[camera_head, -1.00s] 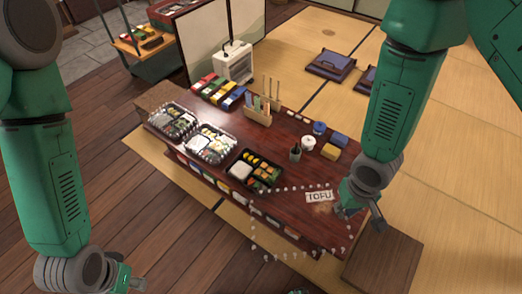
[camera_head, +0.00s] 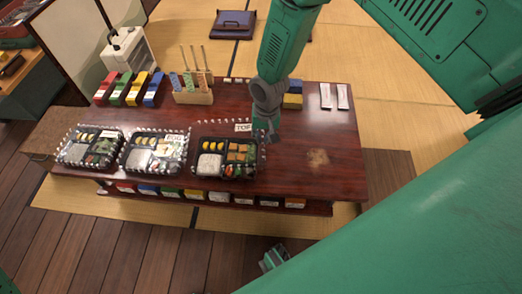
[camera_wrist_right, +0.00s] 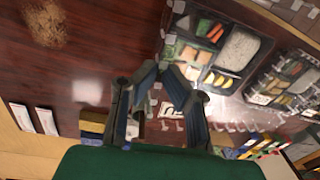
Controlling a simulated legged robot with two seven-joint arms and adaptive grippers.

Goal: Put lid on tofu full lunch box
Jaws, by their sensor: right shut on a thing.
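The black lunch box (camera_head: 210,165) with rice, orange and green pieces and yellow slices stands at the right end of the row on the dark red table (camera_head: 335,150). The clear lid with the TOFU label (camera_head: 243,127) shows as a faint dotted rim over and around this box. In the right wrist view, the label (camera_wrist_right: 171,110) lies between the fingers, with the open-looking box (camera_wrist_right: 192,50) beyond.
Two lunch boxes with clear lids stand to the left, the middle one labelled EGG (camera_head: 174,139). Coloured cases (camera_head: 130,90) and a wooden holder with sticks (camera_head: 193,95) stand behind. White packets (camera_head: 334,97) lie at the back right.

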